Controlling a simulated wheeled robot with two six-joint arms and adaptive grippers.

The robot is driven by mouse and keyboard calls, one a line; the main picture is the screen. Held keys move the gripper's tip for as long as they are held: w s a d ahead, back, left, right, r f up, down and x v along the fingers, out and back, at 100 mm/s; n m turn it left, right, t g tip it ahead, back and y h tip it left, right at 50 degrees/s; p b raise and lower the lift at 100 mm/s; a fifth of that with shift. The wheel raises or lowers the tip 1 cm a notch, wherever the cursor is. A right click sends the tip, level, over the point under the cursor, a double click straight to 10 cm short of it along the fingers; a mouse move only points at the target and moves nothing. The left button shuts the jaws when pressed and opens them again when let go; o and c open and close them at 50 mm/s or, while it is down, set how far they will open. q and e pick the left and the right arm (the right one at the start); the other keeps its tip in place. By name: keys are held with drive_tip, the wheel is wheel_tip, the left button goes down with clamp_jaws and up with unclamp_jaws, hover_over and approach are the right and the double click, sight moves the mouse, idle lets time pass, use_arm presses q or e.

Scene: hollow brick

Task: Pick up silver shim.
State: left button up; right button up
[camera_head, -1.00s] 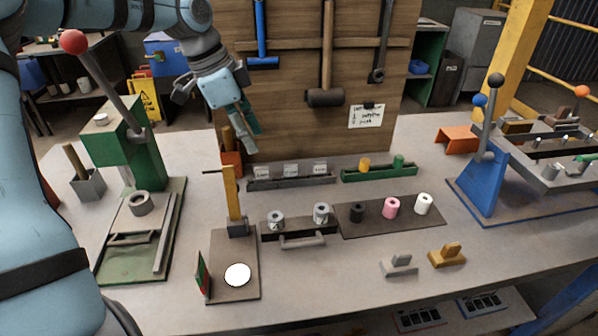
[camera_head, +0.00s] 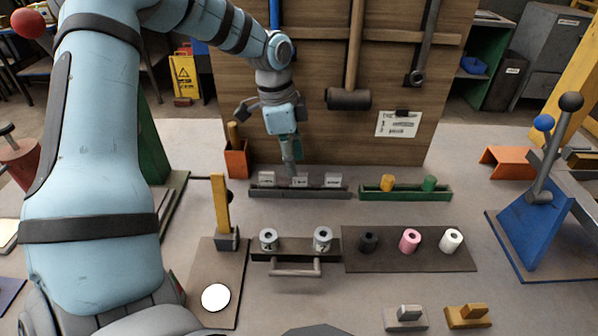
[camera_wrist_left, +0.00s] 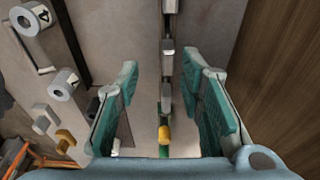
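Small silver-grey pieces with pale, label-like faces stand in a dark long rack (camera_head: 258,192) at the foot of the board. The middle piece (camera_head: 300,181) is just below my left gripper (camera_head: 291,170); a stepped grey block (camera_head: 404,314) lies at the front right. I cannot tell which of these is the silver shim. In the left wrist view, the gripper (camera_wrist_left: 160,95) is open and empty, its teal fingers on either side of the rack line, with a grey piece (camera_wrist_left: 168,47) between and beyond them. My right gripper does not show.
A green rack (camera_head: 405,195) with yellow and green cylinders stands right of the dark rack. The wooden board (camera_head: 400,60) rises close behind. Two grey rolls stand in a holder (camera_head: 295,255) in front; a yellow post (camera_head: 221,205) is to the left.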

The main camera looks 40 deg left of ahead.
sight(300, 176)
use_arm(q)
drive_tip(key=f, duration=0.2)
drive_tip(key=w+f, duration=0.1)
drive_tip(key=f, duration=0.1)
drive_tip(key=w+f, duration=0.1)
drive_tip(key=f, duration=0.1)
drive_tip(key=shift+d+b, duration=0.3)
drive_tip(key=shift+d, duration=0.1)
drive_tip(key=shift+f, duration=0.25)
clamp_jaws()
